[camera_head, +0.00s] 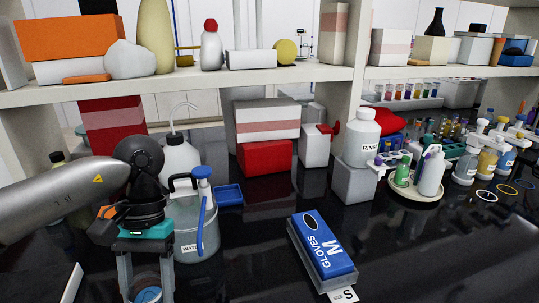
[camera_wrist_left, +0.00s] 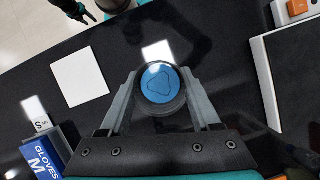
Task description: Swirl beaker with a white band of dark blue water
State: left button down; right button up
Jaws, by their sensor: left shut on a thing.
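The beaker (camera_wrist_left: 160,88) is seen from above in the left wrist view, with blue water inside and a dark rim. In the head view only a bit of it (camera_head: 148,294) shows at the bottom edge. Its white band cannot be made out. My left gripper (camera_head: 147,284) is shut on the beaker, with one grey finger on each side; this also shows in the left wrist view (camera_wrist_left: 160,98). My right gripper (camera_wrist_left: 88,14) appears to be the dark and teal part at the top left of the left wrist view, too small to read.
A blue glove box (camera_head: 322,245) lies right of the gripper. A large WATER container (camera_head: 190,240) stands close behind it. A white square (camera_wrist_left: 80,80) and a white-edged panel (camera_wrist_left: 265,80) lie on the dark bench. The bench front right is clear.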

pick_arm(q)
jog(key=shift+a, duration=0.75)
jog(key=d, duration=0.4)
jog(key=shift+d, duration=0.15)
pick_arm(e)
jog(key=shift+a, duration=0.15)
dwell(0.4)
